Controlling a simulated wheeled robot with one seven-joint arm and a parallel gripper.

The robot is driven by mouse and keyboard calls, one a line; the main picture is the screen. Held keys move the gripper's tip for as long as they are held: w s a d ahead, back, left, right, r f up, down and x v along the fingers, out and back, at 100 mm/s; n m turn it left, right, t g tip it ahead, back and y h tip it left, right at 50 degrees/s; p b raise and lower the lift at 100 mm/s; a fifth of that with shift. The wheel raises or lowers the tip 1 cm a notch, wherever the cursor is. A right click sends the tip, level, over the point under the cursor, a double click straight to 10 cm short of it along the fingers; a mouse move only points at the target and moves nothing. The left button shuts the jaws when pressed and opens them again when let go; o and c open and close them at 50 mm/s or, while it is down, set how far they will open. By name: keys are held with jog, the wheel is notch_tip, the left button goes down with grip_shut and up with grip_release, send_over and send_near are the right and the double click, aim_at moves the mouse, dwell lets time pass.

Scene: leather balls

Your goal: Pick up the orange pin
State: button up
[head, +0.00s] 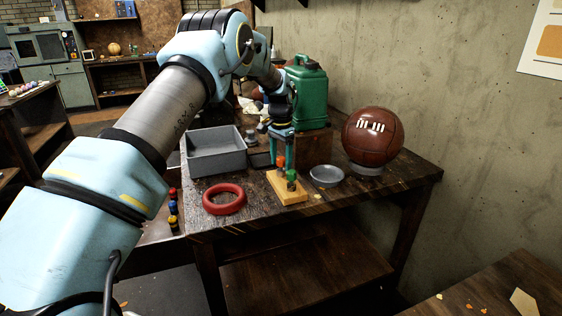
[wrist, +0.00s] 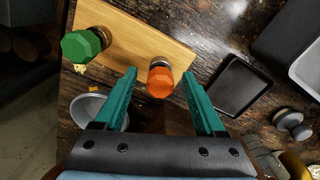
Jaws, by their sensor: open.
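The orange pin (wrist: 160,80) stands on a yellow wooden board (wrist: 135,35), its faceted head facing the camera in the wrist view. It also shows in the head view (head: 281,160), just below my gripper. A green pin (wrist: 82,46) stands on the same board, to the left in the wrist view; in the head view it (head: 291,176) is nearer the front. My gripper (wrist: 158,75) is open, its two teal fingers on either side of the orange pin's head in the picture. I cannot tell how far above the pin the fingertips are.
On the dark table (head: 340,210) are a grey bin (head: 216,163), a red ring (head: 224,199), a grey bowl (head: 326,176) and a brown leather ball (head: 372,137). A green canister (head: 308,95) stands behind. A black tray (wrist: 238,85) lies right of the board in the wrist view.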

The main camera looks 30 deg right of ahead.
aim_at(281, 158)
jog(key=shift+c, duration=0.4)
grip_shut()
notch_tip(281, 158, up, 10)
jog(key=b, duration=0.3)
jog(key=shift+f, duration=0.25)
